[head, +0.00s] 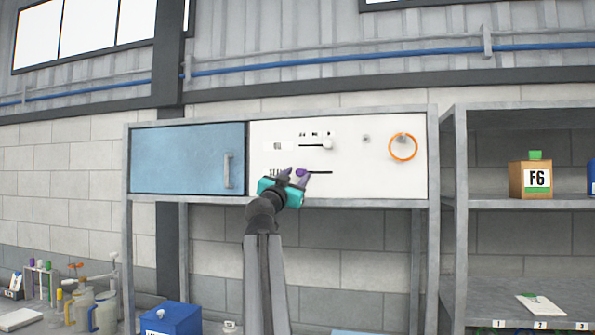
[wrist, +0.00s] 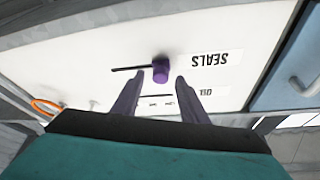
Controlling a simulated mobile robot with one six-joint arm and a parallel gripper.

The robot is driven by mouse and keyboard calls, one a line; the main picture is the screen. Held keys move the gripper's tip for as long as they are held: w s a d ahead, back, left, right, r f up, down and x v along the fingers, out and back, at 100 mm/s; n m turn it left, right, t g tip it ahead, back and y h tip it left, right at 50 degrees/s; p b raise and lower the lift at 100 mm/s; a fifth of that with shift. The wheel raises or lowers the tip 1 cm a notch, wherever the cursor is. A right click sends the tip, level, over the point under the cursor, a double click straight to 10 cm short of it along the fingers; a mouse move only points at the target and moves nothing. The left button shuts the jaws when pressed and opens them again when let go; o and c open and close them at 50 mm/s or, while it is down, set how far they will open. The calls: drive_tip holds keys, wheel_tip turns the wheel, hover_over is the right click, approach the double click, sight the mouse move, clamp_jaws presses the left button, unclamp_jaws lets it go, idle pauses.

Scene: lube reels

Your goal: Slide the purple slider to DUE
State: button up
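The purple slider (head: 300,173) is a round knob on the white panel (head: 350,185), at the left end of the visible part of its dark slot (head: 320,172). In the wrist view, which looks turned over, the purple slider (wrist: 161,70) stands by the SEALS label (wrist: 217,60), its slot running away from the label. My gripper (head: 297,174) is at the panel. In the wrist view my gripper (wrist: 160,77) is open, with one purple-grey finger on each side of the knob and gaps showing. No DUE mark is readable; my gripper may cover marks.
Above is a second slider with a white knob (head: 327,144) and small unreadable marks. An orange ring (head: 403,147) hangs at right. A blue door with a handle (head: 227,170) is at left.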

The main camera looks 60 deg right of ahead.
drive_tip(key=shift+x, duration=0.95)
drive_tip(key=shift+c, duration=0.2)
clamp_jaws()
